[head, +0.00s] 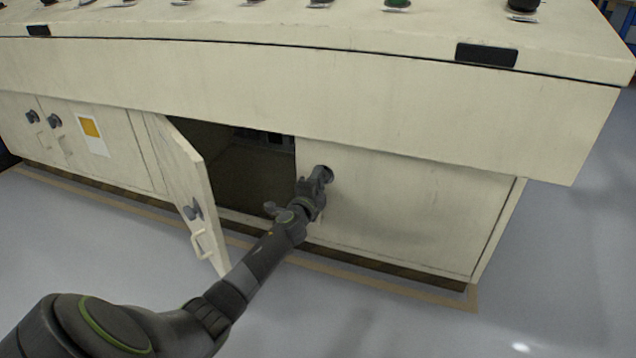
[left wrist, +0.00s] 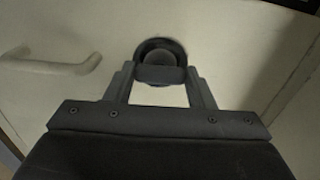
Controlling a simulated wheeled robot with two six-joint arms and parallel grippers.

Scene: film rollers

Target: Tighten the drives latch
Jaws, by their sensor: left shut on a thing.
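My left gripper (head: 318,184) reaches the right-hand cabinet door (head: 400,215) and is shut on its dark round latch knob (head: 324,173). In the left wrist view the gripper (left wrist: 161,80) has its fingers at both sides of the knob (left wrist: 160,54). This door lies flush with the cabinet front. A pale handle (left wrist: 50,65) shows beside the knob in the wrist view. The left-hand door (head: 188,180) stands open and carries its own dark latch knob (head: 192,211) and a pale handle (head: 202,243). My right gripper is not in view.
A dark opening (head: 245,170) shows between the open door and the shut one. The cream console top (head: 300,60) overhangs the doors. Further left are more dark knobs (head: 54,121) and a yellow label (head: 91,128). The grey floor (head: 540,260) at the right is clear.

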